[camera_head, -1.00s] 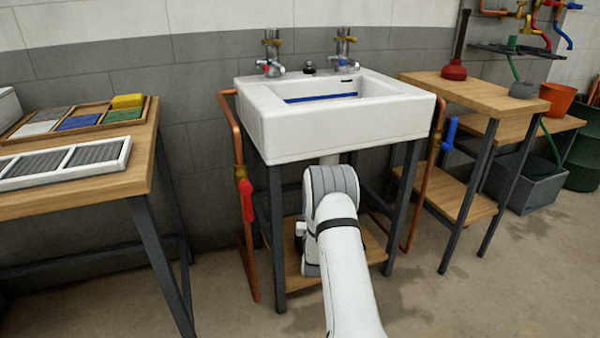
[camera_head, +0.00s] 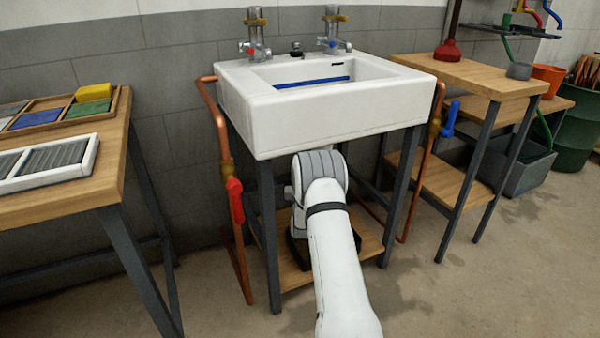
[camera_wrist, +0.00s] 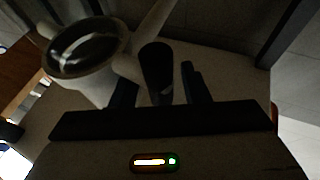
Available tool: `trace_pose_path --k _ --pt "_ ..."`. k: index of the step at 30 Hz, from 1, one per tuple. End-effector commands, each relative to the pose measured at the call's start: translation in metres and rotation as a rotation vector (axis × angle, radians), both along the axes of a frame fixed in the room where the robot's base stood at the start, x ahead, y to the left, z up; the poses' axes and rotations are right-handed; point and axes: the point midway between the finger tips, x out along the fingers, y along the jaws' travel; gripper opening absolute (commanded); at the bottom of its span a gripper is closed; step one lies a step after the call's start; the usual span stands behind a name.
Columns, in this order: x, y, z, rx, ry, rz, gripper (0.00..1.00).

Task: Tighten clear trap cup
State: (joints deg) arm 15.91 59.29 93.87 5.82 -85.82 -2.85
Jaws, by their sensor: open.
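My gripper (camera_wrist: 158,76) shows in the wrist view with two dark fingers apart. A dark, short cylinder (camera_wrist: 157,62) stands between or just beyond the fingers; it may be the trap cup, but the dim picture does not settle this. I cannot tell whether the fingers touch it. The white sink (camera_head: 330,118) stands against the wall in the head view. My white arm reaches beneath it and hides the gripper and the drain there. No clear cup can be made out in the head view.
A pale round vessel (camera_wrist: 85,50) with a dark opening is close left of the fingers. Dark sink legs (camera_head: 268,235) and copper pipes with a red handle (camera_head: 235,200) and a blue handle (camera_head: 449,118) flank the arm. A wooden shelf (camera_head: 370,246) lies below.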

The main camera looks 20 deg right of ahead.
Motion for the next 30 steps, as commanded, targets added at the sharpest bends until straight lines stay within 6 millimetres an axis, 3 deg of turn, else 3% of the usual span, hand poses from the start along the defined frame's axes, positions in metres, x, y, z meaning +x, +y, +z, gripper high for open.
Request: trace_pose_path --k 10,25,30 --pt "0.0063 0.0001 0.0034 0.0 0.0 0.003 0.41" --pt "0.0063 0.0009 0.0027 0.0 0.001 0.004 0.01" --pt "0.0063 0.0011 0.0023 0.0 0.002 0.004 0.0"
